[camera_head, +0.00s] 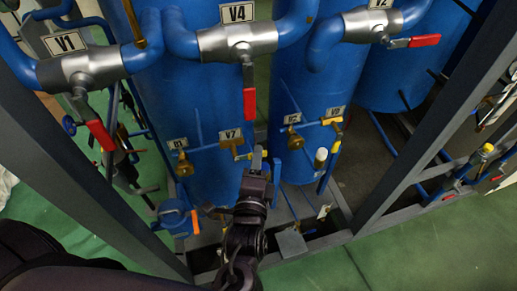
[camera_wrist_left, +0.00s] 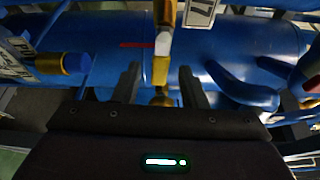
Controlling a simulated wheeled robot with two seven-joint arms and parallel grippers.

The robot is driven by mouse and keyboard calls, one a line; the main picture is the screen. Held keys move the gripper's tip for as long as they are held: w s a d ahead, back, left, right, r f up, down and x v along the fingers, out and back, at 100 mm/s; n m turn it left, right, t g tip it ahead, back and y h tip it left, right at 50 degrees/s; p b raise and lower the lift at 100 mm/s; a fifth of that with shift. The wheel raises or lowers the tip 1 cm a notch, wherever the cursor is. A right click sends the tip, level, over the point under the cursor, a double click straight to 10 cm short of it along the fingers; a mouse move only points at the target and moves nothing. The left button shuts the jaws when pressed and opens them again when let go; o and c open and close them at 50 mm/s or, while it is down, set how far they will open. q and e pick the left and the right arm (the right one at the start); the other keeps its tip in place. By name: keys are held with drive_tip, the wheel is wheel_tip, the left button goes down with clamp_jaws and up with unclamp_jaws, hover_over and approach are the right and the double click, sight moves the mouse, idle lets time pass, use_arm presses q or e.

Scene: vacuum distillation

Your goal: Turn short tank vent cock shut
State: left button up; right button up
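Blue tanks stand in a grey frame. On the nearer tank (camera_head: 200,75), a brass cock (camera_head: 230,141) with a yellow end sits under the V7 tag (camera_head: 230,134). Which tank is the short one is unclear. My left gripper (camera_head: 258,157) is just right of and below this cock in the head view. In the left wrist view its fingers (camera_wrist_left: 160,78) are apart, with a brass fitting (camera_wrist_left: 160,68) with a pale section lying in line with the gap between them. Contact cannot be told. My right gripper is not in view.
Overhead blue pipes carry valves V1 (camera_head: 80,68), V4 (camera_head: 238,40) and V2 (camera_head: 372,24) with red handles. Another brass cock (camera_head: 333,120) is on the tank to the right. Grey frame posts (camera_head: 430,115) flank the tanks. Green floor (camera_head: 440,265) is open in front.

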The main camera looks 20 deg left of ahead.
use_arm(q)
drive_tip(key=shift+x, duration=1.3)
drive_tip(key=shift+d, duration=0.1)
clamp_jaws()
